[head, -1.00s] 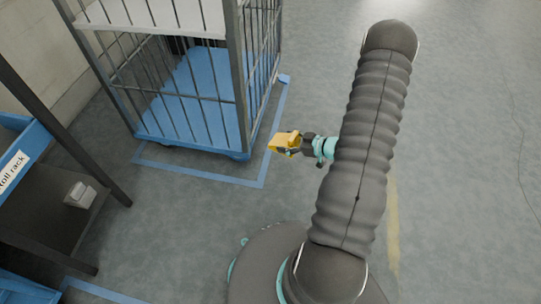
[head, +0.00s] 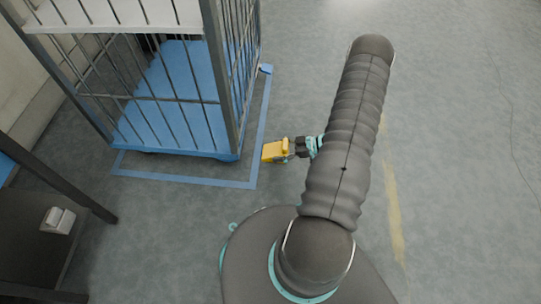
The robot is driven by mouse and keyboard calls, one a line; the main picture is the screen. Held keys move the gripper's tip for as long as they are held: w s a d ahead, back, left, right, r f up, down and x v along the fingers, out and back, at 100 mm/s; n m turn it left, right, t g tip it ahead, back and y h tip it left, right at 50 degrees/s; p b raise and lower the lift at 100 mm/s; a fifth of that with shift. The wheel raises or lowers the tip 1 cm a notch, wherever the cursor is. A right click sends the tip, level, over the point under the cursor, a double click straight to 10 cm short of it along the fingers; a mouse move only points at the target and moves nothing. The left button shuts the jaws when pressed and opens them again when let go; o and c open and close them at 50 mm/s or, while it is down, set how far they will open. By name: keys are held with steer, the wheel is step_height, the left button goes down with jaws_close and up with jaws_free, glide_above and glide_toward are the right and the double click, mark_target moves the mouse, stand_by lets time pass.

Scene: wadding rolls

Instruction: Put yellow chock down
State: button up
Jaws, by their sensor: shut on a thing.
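The yellow chock (head: 274,151) is at the end of my arm, just right of the blue floor tape and the roll cage's near right corner. My gripper (head: 290,149) is shut on its right side. The chock looks close to the floor, but I cannot tell whether it touches. Part of my wrist is hidden behind my large dark arm.
The roll cage (head: 177,154) with a blue base and grey bars stands at the upper left, inside a blue tape outline (head: 190,181). A dark rack (head: 75,183) with a pale object (head: 58,220) is at lower left. Floor on the right is open.

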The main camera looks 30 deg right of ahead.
mark_target(271, 149)
steer(key=w, duration=0.1)
steer(key=w+a+f, duration=0.1)
steer(key=w+f, duration=0.1)
steer(key=shift+w+a+f, duration=0.1)
steer(key=shift+w+a, duration=0.1)
steer(key=shift+a, duration=0.2)
steer(key=shift+f+b, duration=0.55)
steer(key=shift+f, duration=1.45)
steer(key=shift+f+b, duration=0.4)
steer(key=shift+f, duration=0.2)
steer(key=o, duration=1.5)
steer(key=shift+f, duration=0.1)
